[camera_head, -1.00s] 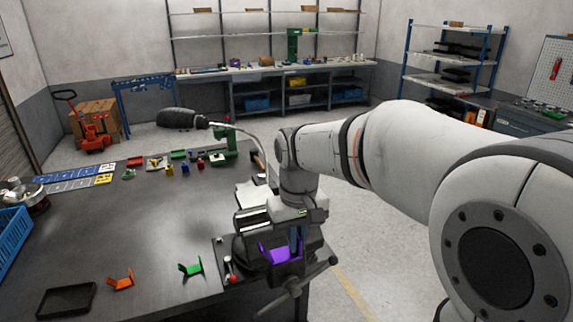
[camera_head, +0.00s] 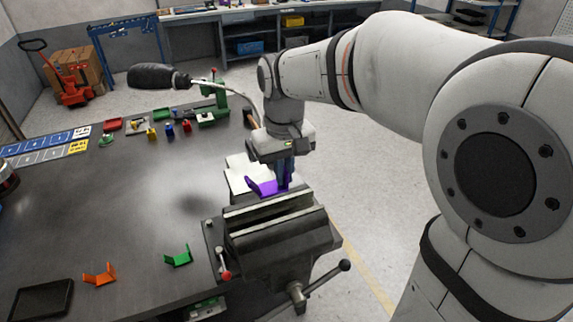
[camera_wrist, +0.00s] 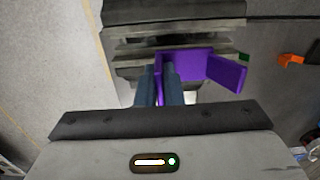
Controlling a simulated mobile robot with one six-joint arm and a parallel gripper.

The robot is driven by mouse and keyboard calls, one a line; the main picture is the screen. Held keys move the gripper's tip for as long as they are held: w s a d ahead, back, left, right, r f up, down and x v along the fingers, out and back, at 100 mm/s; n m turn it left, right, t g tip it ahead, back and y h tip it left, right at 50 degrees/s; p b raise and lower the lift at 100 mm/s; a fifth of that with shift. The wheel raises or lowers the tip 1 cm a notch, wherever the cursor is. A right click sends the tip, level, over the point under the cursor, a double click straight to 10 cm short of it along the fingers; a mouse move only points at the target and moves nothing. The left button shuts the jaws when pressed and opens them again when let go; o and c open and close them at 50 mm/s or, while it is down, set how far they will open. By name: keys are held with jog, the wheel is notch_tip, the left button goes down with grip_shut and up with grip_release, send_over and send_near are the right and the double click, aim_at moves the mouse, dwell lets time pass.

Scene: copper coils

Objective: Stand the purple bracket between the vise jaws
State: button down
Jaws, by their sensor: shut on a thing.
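The purple bracket (camera_head: 264,187) is in my gripper (camera_head: 285,178), whose fingers are shut on one of its plates. In the head view the bracket is above and just behind the dark grey vise (camera_head: 280,245). The vise jaws (camera_head: 268,212) stand apart with a gap between them. In the wrist view the purple bracket (camera_wrist: 228,72) reaches out to the right of the fingers (camera_wrist: 165,85), with the vise (camera_wrist: 170,20) beyond it. The bracket is apart from the gap between the jaws in the head view; whether it touches the vise I cannot tell.
An orange bracket (camera_head: 100,275) and a green bracket (camera_head: 178,256) stand on the dark table (camera_head: 130,220) left of the vise, near a black tray (camera_head: 40,300). A lamp (camera_head: 160,76) arches over the table's back.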

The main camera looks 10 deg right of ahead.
aim_at(286, 189)
jog(key=shift+d+f, duration=0.1)
jog(key=shift+f, duration=0.3)
jog(key=f+b, duration=0.2)
jog(key=shift+w+d+f, duration=0.1)
jog(key=shift+w+f, duration=0.1)
jog(key=shift+f, duration=0.1)
jog(key=shift+s+f+b, duration=0.15)
jog(key=shift+f+b, duration=1.05)
jog(key=shift+f, duration=0.25)
jog(key=shift+f+b, duration=1)
jog(key=shift+f, duration=0.5)
dwell(1.1)
jog(key=c, duration=1.5)
grip_release()
jog(key=shift+r, duration=0.1)
